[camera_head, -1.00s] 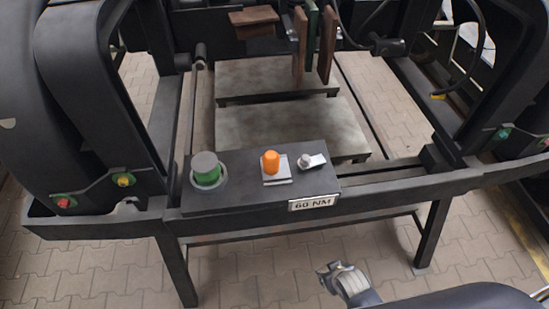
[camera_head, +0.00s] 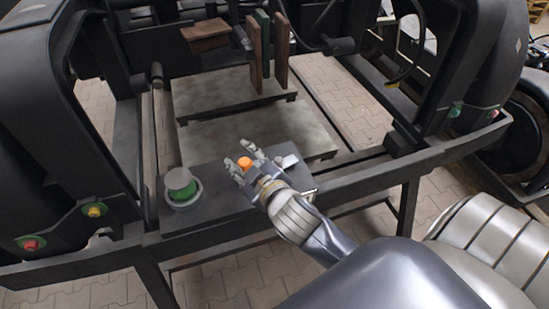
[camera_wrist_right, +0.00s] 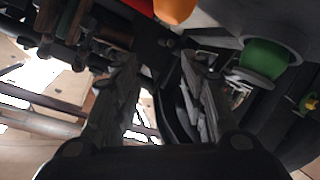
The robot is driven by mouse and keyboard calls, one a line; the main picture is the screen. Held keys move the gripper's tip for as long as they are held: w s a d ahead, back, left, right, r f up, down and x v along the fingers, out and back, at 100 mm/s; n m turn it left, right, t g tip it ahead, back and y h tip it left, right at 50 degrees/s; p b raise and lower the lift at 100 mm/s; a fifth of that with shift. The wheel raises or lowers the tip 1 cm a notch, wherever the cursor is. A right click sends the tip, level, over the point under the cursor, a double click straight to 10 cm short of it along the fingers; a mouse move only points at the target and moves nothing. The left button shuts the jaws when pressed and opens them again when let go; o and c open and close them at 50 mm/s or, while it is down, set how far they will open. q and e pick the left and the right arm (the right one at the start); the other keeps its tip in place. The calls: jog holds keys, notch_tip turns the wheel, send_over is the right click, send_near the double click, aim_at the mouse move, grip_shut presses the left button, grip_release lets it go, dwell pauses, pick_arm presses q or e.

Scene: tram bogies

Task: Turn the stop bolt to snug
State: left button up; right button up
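An orange knob or bolt head (camera_head: 245,163) stands on the dark front shelf of the bogie frame. A small silver fitting (camera_head: 288,161) is to its right. I cannot tell for sure which is the stop bolt. My right gripper (camera_head: 239,155) is over the shelf with its fingers spread around the orange knob in the picture; contact is not clear. In the right wrist view the right gripper (camera_wrist_right: 157,62) is open with nothing between its fingers, and the orange knob (camera_wrist_right: 175,8) is cut off at the top edge. My left gripper is not in view.
A green cylinder with a grey top (camera_head: 182,187) stands left on the shelf. Brown and green upright plates (camera_head: 267,50) hang behind. A flat grey plate (camera_head: 255,130) lies beyond the shelf. Dark bogie frames (camera_head: 75,120) rise on both sides.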

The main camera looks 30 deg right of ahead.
jog(key=w+a+r+n+t+y, duration=0.3)
jog(key=a+r+n+y, duration=0.25)
jog(key=r, duration=0.25)
jog(key=w+a+r+n+t+y, duration=0.2)
jog(key=a+r+n+y, duration=0.3)
jog(key=r, duration=0.3)
jog(key=s+a+r+n+g+y, duration=0.2)
jog(key=a+n+g+y, duration=0.4)
jog(key=n, duration=0.5)
jog(key=n+g+h, duration=1.3)
jog(key=g+h, duration=0.1)
jog(key=h, duration=0.2)
send_over(279, 160)
notch_tip(279, 160, down, 16)
jog(key=shift+y, duration=0.25)
notch_tip(279, 160, down, 11)
jog(key=p, duration=0.2)
jog(key=shift+p, duration=0.3)
